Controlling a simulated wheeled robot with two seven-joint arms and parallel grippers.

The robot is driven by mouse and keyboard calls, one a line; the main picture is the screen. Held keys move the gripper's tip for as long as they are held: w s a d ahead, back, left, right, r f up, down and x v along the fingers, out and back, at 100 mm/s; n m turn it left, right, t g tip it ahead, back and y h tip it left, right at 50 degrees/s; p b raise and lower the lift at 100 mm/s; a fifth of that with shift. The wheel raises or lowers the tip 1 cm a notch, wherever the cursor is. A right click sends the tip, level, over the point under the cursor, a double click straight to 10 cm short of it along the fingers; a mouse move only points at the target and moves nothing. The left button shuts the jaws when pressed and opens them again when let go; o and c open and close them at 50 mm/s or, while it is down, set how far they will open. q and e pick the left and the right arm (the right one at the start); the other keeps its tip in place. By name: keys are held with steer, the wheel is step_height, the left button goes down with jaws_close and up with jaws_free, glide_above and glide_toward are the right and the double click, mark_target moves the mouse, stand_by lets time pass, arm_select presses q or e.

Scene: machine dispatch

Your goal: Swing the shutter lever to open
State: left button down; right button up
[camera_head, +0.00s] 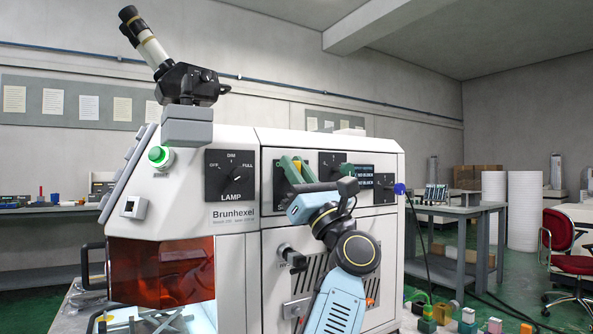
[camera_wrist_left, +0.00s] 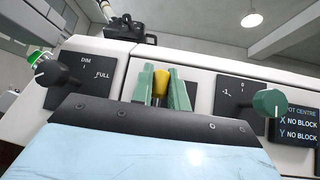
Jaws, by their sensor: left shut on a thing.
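My left gripper (camera_head: 292,168) has green fingers and is at the front of the white Brunhexel machine (camera_head: 231,240), right of the LAMP dial. In the left wrist view the fingers (camera_wrist_left: 162,88) are shut on a yellow lever grip, which I take to be the shutter lever (camera_wrist_left: 160,82). The grip stands about upright in that view. Its base, its pivot and any position label are hidden behind the gripper body. In the head view the fingers and arm cover most of the dark plate behind it. My right gripper is not in view.
The LAMP dial (camera_head: 230,175) is left of the gripper. A dial with a green knob (camera_wrist_left: 270,102) and a display reading NO BLOCK (camera_wrist_left: 298,128) are to the right. A blue knob (camera_head: 399,189) sticks out farther right. Several small coloured blocks lie at the lower right.

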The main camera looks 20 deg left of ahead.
arm_select(q)
steer(key=c, duration=1.4)
jaws_free()
steer(key=shift+o, duration=0.2)
